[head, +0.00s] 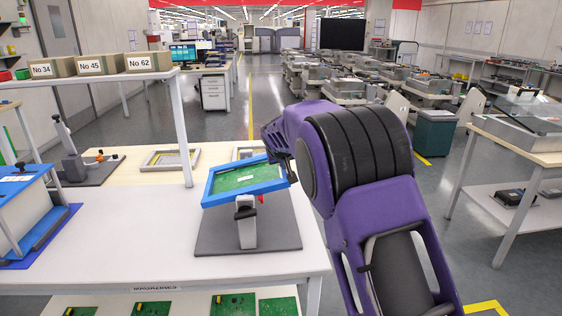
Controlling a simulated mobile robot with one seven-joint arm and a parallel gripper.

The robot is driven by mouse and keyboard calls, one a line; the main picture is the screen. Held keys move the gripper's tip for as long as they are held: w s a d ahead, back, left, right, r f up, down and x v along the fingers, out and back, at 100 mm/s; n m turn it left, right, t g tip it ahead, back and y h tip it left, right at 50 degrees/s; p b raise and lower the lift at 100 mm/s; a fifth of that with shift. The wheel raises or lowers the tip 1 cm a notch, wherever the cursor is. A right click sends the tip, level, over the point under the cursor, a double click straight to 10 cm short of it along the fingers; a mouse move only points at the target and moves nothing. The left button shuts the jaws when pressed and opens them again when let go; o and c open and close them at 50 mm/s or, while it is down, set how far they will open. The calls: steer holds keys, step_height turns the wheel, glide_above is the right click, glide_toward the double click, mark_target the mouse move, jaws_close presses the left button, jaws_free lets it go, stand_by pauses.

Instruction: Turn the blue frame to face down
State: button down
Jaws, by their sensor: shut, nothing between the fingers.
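The blue frame (208,188) holds a green board (247,178) with a small white label. It sits tilted on a grey and white stand with a grey base plate (275,232), on the white table. The frame's green board side faces up and toward me. My gripper (289,170) is at the frame's right edge, shut with nothing in it. The purple arm partly hides it, and I cannot tell whether it touches the frame. A small red knob (261,198) shows on the stand below the frame.
A second stand (72,165) and a blue-edged box (22,205) are at the left. Grey frames (170,159) lie at the table's back. A shelf post (181,130) rises left of the blue frame. Green boards (232,305) lie on the lower shelf.

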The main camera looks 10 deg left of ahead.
steer(key=shift+w+d+f+m+y, duration=0.1)
steer(key=shift+d+f+m+y, duration=0.3)
steer(key=shift+f, duration=0.3)
steer(key=shift+w+d+f+m+y, duration=0.1)
steer(key=shift+d+f+y, duration=0.1)
steer(key=shift+f+y, duration=0.4)
steer(key=shift+s+f+g, duration=0.1)
steer(key=shift+f+g, duration=0.15)
steer(key=shift+g, duration=0.05)
